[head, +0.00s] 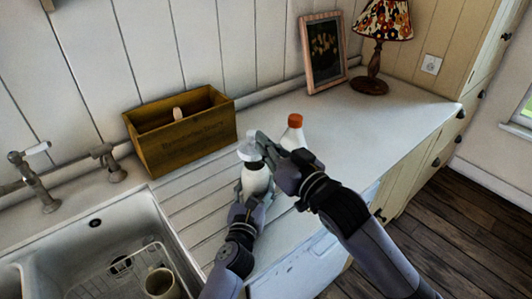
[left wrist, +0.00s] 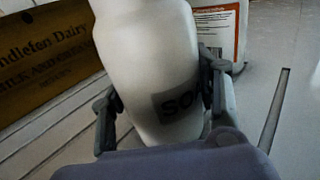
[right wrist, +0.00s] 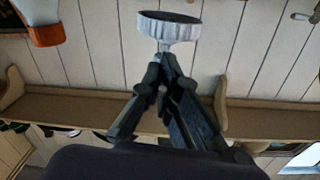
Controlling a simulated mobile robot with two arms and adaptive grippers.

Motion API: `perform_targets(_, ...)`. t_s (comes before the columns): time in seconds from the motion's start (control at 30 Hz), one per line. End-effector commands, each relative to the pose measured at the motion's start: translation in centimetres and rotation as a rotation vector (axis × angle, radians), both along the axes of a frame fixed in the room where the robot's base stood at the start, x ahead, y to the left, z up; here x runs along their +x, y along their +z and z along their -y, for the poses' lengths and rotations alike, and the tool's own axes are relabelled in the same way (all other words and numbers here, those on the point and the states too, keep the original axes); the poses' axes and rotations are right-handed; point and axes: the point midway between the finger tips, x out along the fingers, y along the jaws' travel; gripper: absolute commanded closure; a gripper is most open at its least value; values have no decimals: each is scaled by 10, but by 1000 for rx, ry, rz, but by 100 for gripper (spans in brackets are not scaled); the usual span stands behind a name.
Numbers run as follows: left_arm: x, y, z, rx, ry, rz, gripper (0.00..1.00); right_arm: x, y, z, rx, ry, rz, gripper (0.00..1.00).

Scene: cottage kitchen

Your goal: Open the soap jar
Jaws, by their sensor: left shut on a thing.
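The soap jar (head: 257,180) is white and stands at the counter's front. In the left wrist view the jar (left wrist: 150,60) fills the middle, tilted in the picture, with a dark label reading "SO". My left gripper (left wrist: 165,105) is shut around its body; it also shows in the head view (head: 254,194). My right gripper (head: 262,145) is above the jar. In the right wrist view its fingers (right wrist: 163,75) are closed on the thin stem of a white ridged lid (right wrist: 168,30). The lid's dark hollow side faces away from the fingers, and no jar shows against it. Its exact gap from the jar is unclear.
A white bottle with an orange cap (head: 295,121) stands just behind my right gripper. A wooden box (head: 180,142) is at the back left. The sink (head: 150,225) with a mug (head: 161,283) is at left. A picture frame (head: 325,52) and lamp (head: 371,84) stand behind; the right counter (head: 400,108) is clear.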

Motion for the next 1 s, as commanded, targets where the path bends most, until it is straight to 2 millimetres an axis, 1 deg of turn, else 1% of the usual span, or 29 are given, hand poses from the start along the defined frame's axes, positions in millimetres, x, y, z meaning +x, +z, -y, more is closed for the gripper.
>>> perform_targets(0.03,0,-1,0,0,1,-1,93,0,5,0,0,1,2,100)
perform_targets(0.1,0,-1,0,0,1,-1,93,0,8,0,0,0,2,100)
perform_targets(0.3,0,-1,0,0,1,-1,93,0,8,0,-1,0,1,100)
perform_targets(0.33,0,-1,0,0,1,-1,42,0,8,0,-1,0,1,100)
perform_targets(0.67,0,0,0,0,0,0,20,0,8,0,-1,0,1,100)
perform_targets(1.0,-2,-1,-1,0,0,-1,20,0,8,0,-1,0,1,100)
